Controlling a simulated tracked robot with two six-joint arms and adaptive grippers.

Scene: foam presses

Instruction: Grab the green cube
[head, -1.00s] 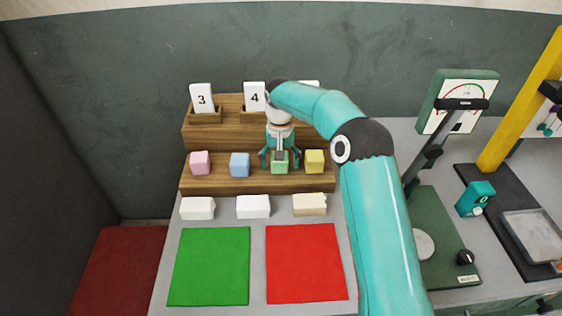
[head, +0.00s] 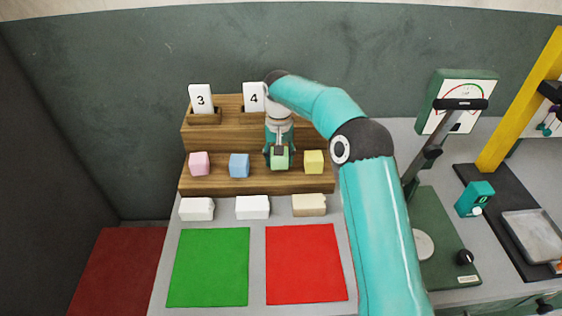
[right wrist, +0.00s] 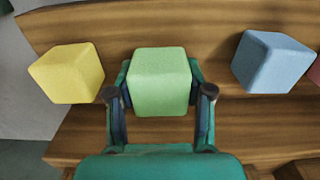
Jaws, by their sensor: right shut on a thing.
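The green cube (head: 279,161) sits on the lower step of the wooden stand (head: 255,183), between a blue cube (head: 239,165) and a yellow cube (head: 313,161). My right gripper (head: 279,152) comes down over it from above and is shut on it. In the right wrist view the green cube (right wrist: 160,82) lies between the two fingers of my right gripper (right wrist: 160,97), one on each side. I cannot tell whether the cube still touches the step. My left gripper is not in view.
A pink cube (head: 199,163) stands at the left of the row. White blocks (head: 253,207) lie in front of the stand. Green (head: 208,267) and red (head: 306,263) mats lie in front, empty. Number cards (head: 201,98) stand on the upper step. A gauge press (head: 440,230) stands right.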

